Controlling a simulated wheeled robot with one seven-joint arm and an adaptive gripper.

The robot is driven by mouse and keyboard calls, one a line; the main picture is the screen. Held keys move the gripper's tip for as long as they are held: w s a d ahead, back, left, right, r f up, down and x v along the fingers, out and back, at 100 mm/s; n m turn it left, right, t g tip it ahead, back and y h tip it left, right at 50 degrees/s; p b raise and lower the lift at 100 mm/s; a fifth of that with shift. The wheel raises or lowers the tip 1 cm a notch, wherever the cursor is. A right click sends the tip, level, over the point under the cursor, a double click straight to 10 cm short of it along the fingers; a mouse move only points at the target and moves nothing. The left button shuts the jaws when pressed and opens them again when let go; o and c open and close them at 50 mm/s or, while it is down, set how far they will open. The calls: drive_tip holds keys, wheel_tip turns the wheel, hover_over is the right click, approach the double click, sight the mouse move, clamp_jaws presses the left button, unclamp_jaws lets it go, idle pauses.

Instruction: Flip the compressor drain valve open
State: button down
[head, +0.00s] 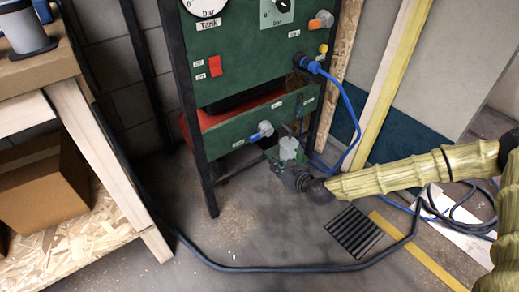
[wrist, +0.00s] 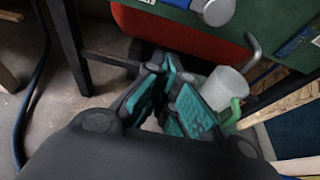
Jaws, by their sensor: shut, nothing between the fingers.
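The compressor stands as a green panel (head: 240,80) in a black frame, with a red part (head: 238,108) behind its lower plate. A grey bent lever (wrist: 252,46) hangs below the panel in the wrist view and looks like the drain valve's handle, though I cannot tell for sure. A whitish cylinder (wrist: 224,88) with a green part (wrist: 234,114) is below it; it shows in the head view (head: 289,148). My gripper (wrist: 168,80) is shut and empty, left of the cylinder in the wrist view. In the head view, it partly hides the area under the panel.
A blue-ended fitting (head: 263,131) projects from the lower plate. A blue hose (head: 354,112) hangs at the right. A black cable (head: 290,269) and a floor grate (head: 354,236) lie in front. A wooden bench (head: 108,165) with a cardboard box (head: 40,180) stands left.

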sight(260, 133)
drive_tip(key=shift+w, duration=0.1)
idle(0.3)
drive_tip(key=b+x, duration=0.4)
drive_tip(key=x, duration=0.6)
drive_tip(key=shift+r+b, duration=0.45)
drive_tip(key=shift+r, duration=1.6)
